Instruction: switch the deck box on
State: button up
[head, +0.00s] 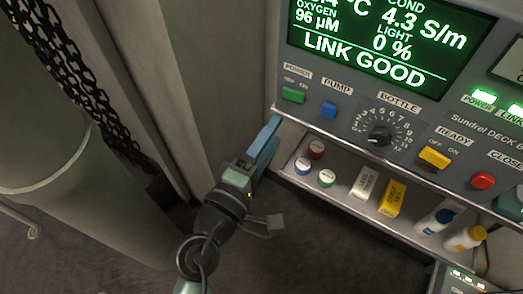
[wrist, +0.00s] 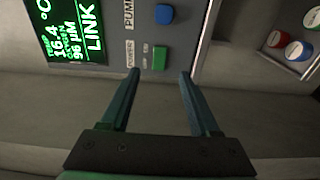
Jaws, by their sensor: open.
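The deck box (head: 340,95) is a grey panel with a lit green screen (head: 375,45) reading LINK GOOD. Its green switch (head: 293,95) sits under the POWER label at the panel's left edge; it also shows in the wrist view (wrist: 160,57). In the head view my gripper (head: 269,138) is just below and left of this switch. In the wrist view my gripper (wrist: 160,73) is open and empty, its two fingers pointing at the panel with the green switch between and just beyond the tips. They look apart from it.
A blue PUMP button (head: 329,110), a BOTTLE dial (head: 379,136), a yellow READY switch (head: 434,157) and a red button (head: 482,180) share the panel. Green POWER (head: 484,96) and LINK lamps glow. A shelf below holds caps, boxes and bottles (head: 437,220). A chain (head: 85,85) hangs left.

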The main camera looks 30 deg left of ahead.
jog(key=s, duration=0.3)
jog(key=shift+s, duration=0.35)
jog(key=shift+w+d+r, duration=0.1)
jog(key=w+d+r+m+t+h+p, duration=0.1)
jog(key=w+d+r+m+p, duration=0.2)
jog(key=r, duration=0.6)
jog(key=w+d+r+m+t+p, duration=0.1)
jog(key=w+d+r+m+t, duration=0.3)
jog(key=r, duration=0.6)
jog(key=w+d+r+m+g+h+p, duration=0.1)
jog(key=d+r+m+p, duration=0.1)
jog(key=r+m, duration=0.5)
jog(key=s+d+r+m+t+p, duration=0.1)
jog(key=s+d+r, duration=0.1)
jog(key=r, duration=0.7)
jog(key=s+d+r+m+t+y+p, duration=0.1)
jog(key=s+d+r+t, duration=0.1)
jog(key=r, duration=0.7)
jog(key=s+d+r+m+t+p, duration=0.1)
jog(key=s+r, duration=0.3)
jog(key=r, duration=0.5)
jog(key=shift+d+r+m+t+y, duration=0.3)
jog(key=shift+d+m+t, duration=0.3)
jog(key=shift+d+t, duration=0.15)
jog(key=shift+w+f, duration=0.1)
